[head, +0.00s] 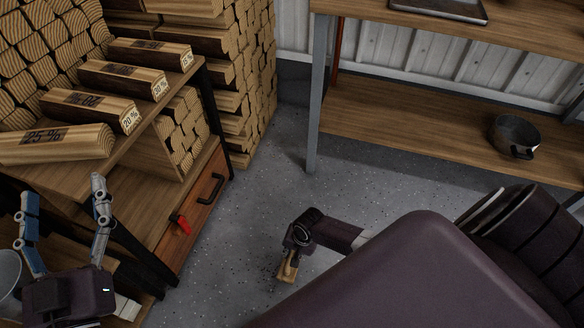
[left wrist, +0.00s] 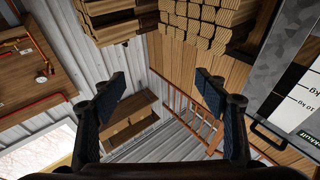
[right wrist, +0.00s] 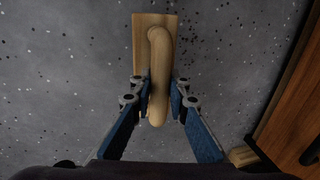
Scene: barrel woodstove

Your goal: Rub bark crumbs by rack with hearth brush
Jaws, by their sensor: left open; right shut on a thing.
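The hearth brush (right wrist: 142,60) has a pale wooden block and a rounded wooden handle. My right gripper (right wrist: 158,92) is shut on its handle, and the brush is low over or on the grey floor; I cannot tell if the bristles touch. In the head view the brush (head: 288,269) is beside the wood rack (head: 178,222), under my right gripper (head: 293,254). Small dark specks, likely bark crumbs (head: 269,268), lie around the brush; they are hard to tell from the speckled floor. My left gripper (head: 64,205) is open and empty in front of the rack.
Labelled wood pieces (head: 90,108) lie on the rack's top. A drawer front with a black handle (head: 210,188) and a red item (head: 180,223) face the floor. A shelf bench (head: 400,125) with a pot (head: 515,135) stands behind. Floor between is clear.

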